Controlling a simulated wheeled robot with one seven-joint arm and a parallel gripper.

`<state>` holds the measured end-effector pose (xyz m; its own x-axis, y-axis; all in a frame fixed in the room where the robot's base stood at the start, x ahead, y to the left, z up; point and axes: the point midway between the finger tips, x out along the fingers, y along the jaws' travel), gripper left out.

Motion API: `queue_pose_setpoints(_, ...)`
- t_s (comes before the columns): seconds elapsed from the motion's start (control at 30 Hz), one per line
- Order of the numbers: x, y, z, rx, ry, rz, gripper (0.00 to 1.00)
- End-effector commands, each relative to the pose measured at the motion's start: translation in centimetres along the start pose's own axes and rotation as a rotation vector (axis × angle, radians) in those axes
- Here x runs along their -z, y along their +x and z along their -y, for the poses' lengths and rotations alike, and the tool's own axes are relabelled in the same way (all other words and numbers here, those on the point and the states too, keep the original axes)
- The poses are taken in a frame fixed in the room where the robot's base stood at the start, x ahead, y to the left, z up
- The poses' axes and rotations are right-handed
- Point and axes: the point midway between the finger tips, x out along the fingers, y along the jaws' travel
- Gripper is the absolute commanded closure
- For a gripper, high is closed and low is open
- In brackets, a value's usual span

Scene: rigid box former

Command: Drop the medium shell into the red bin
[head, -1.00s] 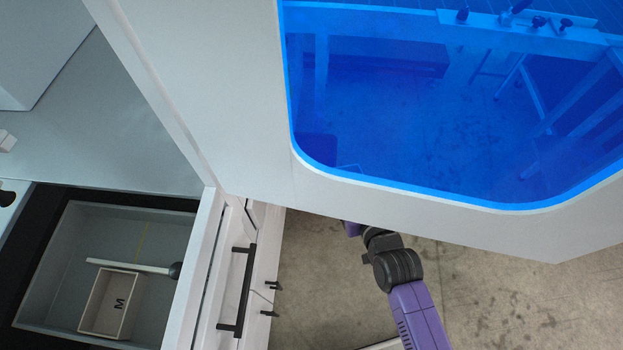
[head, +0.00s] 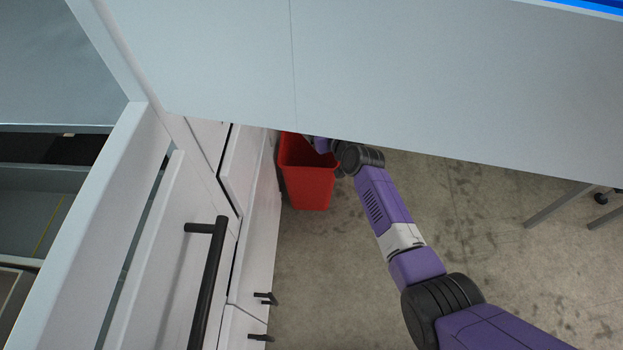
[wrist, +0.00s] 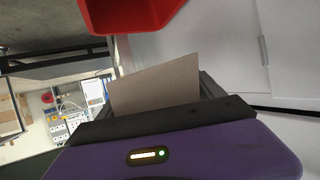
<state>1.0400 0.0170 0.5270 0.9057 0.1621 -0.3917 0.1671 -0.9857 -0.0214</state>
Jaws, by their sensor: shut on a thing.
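In the wrist view, my gripper (wrist: 158,92) is shut on a flat beige-grey piece (wrist: 155,86), which looks like the shell; only one face of it shows. The red bin (wrist: 125,12) is at the top of the wrist view, beyond the held piece and apart from it in the picture. In the head view, the red bin (head: 308,188) stands on the floor against the white cabinet. My arm reaches to the bin's right upper rim there. My gripper and the held piece are hidden in the head view by the large grey panel.
The grey panel (head: 400,80) overhangs the bin and arm. A white cabinet (head: 255,250) with black handles (head: 207,280) borders the bin on the left. Open concrete floor (head: 500,260) lies to the right, with table legs (head: 560,205) at the far right.

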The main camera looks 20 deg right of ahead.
Motion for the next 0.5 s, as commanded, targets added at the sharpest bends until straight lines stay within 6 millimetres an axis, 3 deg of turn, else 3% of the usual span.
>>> queue_pose_setpoints(0.03,-1.1,2.0,-0.6,0.003,-0.003,-0.004,0.63)
queue_pose_setpoints(0.2,-1.1,5.7,-1.8,0.016,-0.018,-0.007,0.63)
queue_pose_setpoints(0.5,-0.3,8.8,-3.1,0.029,-0.035,-0.010,0.63)
